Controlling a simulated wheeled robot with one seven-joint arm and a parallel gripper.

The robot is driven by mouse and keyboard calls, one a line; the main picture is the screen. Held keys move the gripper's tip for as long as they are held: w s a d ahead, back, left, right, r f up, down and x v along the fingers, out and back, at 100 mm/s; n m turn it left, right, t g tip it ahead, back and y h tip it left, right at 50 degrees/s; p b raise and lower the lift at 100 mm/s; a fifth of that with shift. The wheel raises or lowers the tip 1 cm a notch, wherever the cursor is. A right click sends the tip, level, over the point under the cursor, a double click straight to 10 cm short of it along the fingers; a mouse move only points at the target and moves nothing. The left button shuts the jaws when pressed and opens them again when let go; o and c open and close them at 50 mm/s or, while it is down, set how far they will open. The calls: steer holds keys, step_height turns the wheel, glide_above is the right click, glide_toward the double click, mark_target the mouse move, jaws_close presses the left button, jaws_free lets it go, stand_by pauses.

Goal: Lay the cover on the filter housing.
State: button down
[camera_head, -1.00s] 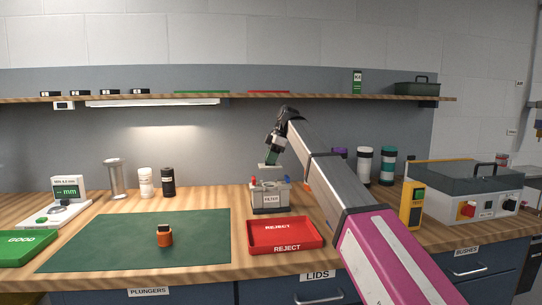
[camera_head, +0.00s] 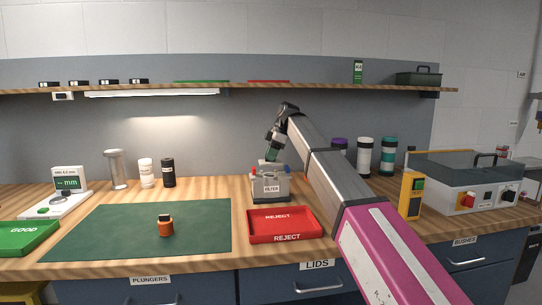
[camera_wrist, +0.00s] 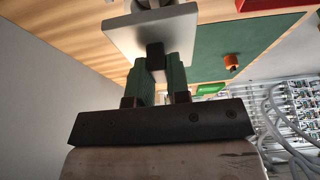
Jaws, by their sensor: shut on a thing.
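The filter housing (camera_head: 271,190) is a grey box with a FILTER label, standing at the back of the bench behind the red tray. My gripper (camera_head: 271,157) is directly above it, pointing down. In the wrist view my gripper (camera_wrist: 157,62) has its green fingers shut on the dark knob of the cover (camera_wrist: 130,36), a flat pale grey square plate. In the head view the cover (camera_head: 269,166) is at the top of the housing. I cannot tell whether it touches or is seated. The plate hides most of the housing in the wrist view.
The red REJECT tray (camera_head: 284,226) lies just in front of the housing. A green mat (camera_head: 120,235) with an orange part (camera_head: 166,225) is to the left. Jars (camera_head: 365,156) and a grey-lidded machine (camera_head: 465,182) stand to the right. A shelf (camera_head: 250,90) runs above.

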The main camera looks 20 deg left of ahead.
mark_target(271, 164)
steer(key=shift+f, duration=2.15)
stand_by(0.4)
steer(key=c, duration=1)
jaws_free()
steer(key=v, duration=1)
steer(key=shift+d+r, duration=0.1)
steer(key=shift+r, duration=0.25)
